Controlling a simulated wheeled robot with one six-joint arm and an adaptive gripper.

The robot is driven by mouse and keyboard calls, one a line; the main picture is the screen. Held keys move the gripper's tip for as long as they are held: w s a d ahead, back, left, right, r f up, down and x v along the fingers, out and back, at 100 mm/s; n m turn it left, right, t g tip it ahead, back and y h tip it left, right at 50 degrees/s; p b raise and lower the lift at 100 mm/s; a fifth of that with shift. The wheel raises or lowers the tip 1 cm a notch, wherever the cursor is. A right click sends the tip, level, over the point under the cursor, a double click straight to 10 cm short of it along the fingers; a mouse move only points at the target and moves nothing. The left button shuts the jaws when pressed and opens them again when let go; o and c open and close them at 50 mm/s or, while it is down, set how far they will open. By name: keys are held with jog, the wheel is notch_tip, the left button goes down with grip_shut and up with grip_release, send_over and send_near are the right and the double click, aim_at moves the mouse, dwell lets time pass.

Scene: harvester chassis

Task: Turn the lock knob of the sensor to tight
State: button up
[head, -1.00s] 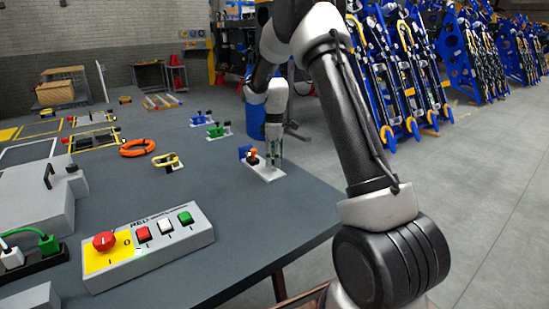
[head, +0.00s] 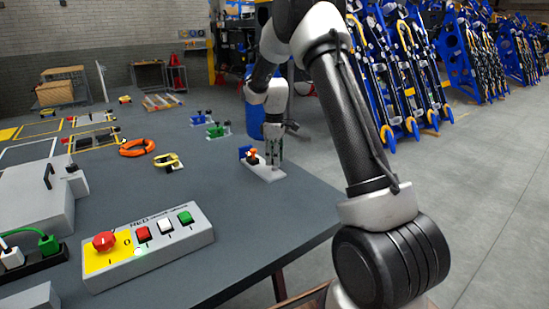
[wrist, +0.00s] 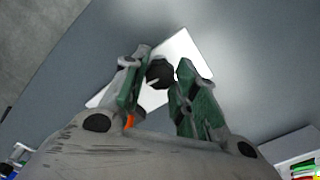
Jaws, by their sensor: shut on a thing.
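The sensor is a small unit on a white plate (head: 266,174) near the right edge of the grey table. It has a blue part (head: 244,152) and an orange part (head: 253,154) at its left end. In the wrist view, a round black lock knob (wrist: 159,73) with a pale mark stands over the white plate (wrist: 188,48). My gripper (head: 273,163) points down at the plate's right end. In the wrist view, my gripper's green-sided fingers (wrist: 160,80) are on both sides of the knob, shut on it. A bit of orange shows behind the left finger.
A control box (head: 150,250) with a red stop button and several push buttons stands at the front. An orange cable ring (head: 137,148), a yellow part (head: 168,161) and green and blue parts (head: 218,130) lie left of the sensor. The table between them is clear.

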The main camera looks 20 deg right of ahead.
jog(key=m, duration=1.1)
jog(key=shift+m, duration=0.3)
jog(key=m, duration=1)
jog(key=shift+m, duration=0.4)
jog(key=o, duration=1)
jog(key=shift+r, duration=0.15)
